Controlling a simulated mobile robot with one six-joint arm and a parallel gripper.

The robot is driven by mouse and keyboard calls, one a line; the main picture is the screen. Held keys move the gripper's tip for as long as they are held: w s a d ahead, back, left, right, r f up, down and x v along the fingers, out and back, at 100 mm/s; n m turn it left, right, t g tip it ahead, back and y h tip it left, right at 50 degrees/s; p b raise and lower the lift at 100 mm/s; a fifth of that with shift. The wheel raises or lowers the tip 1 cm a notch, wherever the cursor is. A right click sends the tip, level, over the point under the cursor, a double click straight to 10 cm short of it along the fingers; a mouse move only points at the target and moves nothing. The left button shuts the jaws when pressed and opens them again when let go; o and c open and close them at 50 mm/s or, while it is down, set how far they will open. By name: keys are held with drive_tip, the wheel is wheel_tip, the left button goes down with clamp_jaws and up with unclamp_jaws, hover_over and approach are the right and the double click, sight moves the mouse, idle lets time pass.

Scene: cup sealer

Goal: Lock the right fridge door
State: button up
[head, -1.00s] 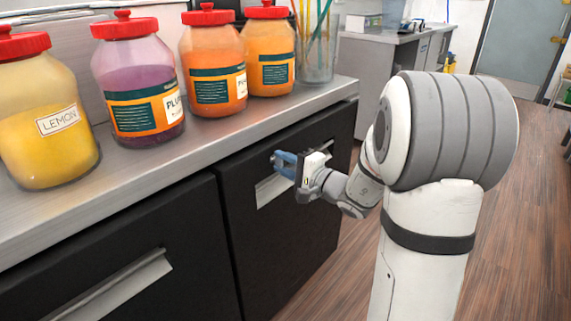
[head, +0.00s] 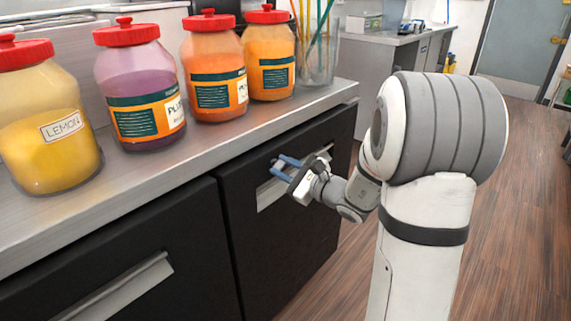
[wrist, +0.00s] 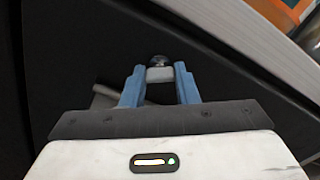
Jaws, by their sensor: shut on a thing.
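The right fridge door (head: 285,225) is black, with a pale metal handle (head: 268,195), and looks closed. My gripper (head: 283,167) is at the upper part of this door, above the handle. In the wrist view its blue fingers (wrist: 160,80) are shut on a small pale grey piece, seemingly a key (wrist: 160,75). A round metal lock (wrist: 158,61) sits on the door just beyond the piece. The piece appears to meet the lock, but I cannot tell how deep it sits.
The steel counter (head: 200,165) overhangs the doors. Jars with red lids, including a purple one (head: 140,85), stand on it. The left fridge door (head: 110,250) is closed beside the right one. Wooden floor (head: 510,200) is open to the right.

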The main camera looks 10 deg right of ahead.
drive_tip(key=m+p, duration=0.3)
drive_tip(key=m, duration=0.3)
drive_tip(key=shift+r, duration=0.2)
drive_tip(key=shift+o, duration=0.2)
drive_tip(key=shift+w+m+p, duration=0.1)
drive_tip(key=shift+m+p, duration=0.2)
drive_tip(key=shift+p, duration=0.05)
drive_tip(key=o, duration=1)
drive_tip(key=shift+f, duration=0.1)
drive_tip(key=shift+c, duration=0.2)
drive_tip(key=shift+d, duration=0.1)
drive_tip(key=v, duration=0.8)
drive_tip(key=shift+p, duration=0.3)
